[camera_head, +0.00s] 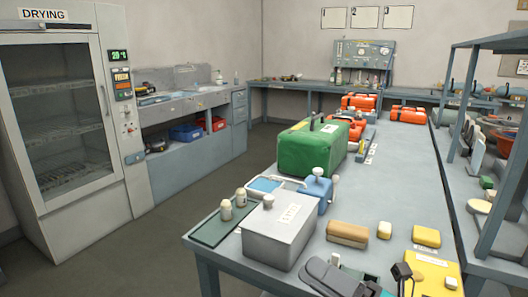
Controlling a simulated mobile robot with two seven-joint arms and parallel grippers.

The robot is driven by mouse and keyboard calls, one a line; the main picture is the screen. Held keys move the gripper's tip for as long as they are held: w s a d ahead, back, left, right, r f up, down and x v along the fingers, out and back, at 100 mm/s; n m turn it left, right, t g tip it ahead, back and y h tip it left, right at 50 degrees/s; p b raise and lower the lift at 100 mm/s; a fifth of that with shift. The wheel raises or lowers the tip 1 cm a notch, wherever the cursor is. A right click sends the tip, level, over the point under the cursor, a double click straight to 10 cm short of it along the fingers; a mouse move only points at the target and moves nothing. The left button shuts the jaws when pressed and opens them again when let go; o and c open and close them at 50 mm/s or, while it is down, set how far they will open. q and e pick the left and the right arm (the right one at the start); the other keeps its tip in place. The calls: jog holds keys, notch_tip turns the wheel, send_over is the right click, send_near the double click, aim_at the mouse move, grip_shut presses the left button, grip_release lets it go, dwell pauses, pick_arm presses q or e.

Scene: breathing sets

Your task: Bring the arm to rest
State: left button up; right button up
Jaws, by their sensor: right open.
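My right gripper (358,274) shows as dark parts at the bottom edge of the head view, low over the near end of the long table (395,190). It is open, and I see nothing held in it. Its wrist and the rest of the arm are mostly cut off by the picture edge. My left gripper is not in view.
A grey labelled box (285,232), a green case (312,150) and a blue device (316,188) stand left of the gripper. A tan sponge (347,234) and a yellow tray (430,268) are close by. Orange cases (408,115) are farther back. A shelf rack (495,225) borders the right. The floor (150,255) at left is clear.

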jog(key=d+f+m+t+h, duration=0.3)
jog(key=f+m+h, duration=0.4)
jog(key=m, duration=0.5)
jog(key=d+f+m+t+h, duration=0.35)
jog(key=f+m+h, duration=0.35)
jog(key=m, duration=0.5)
jog(key=s+d+f+m+g+h+p, duration=0.1)
jog(key=s+d+f+m+g+h, duration=0.1)
jog(key=s+f+m+g, duration=0.4)
jog(key=s+f+m+h, duration=0.1)
jog(key=s+f+m, duration=0.2)
jog(key=f, duration=0.4)
jog(key=shift+s+d+f, duration=0.2)
jog(key=shift+s+d, duration=0.05)
jog(key=shift+s, duration=0.55)
jog(key=c, duration=0.3)
jog(key=shift+w+a, duration=0.1)
jog(key=shift+a, duration=0.05)
jog(key=shift+c, duration=0.3)
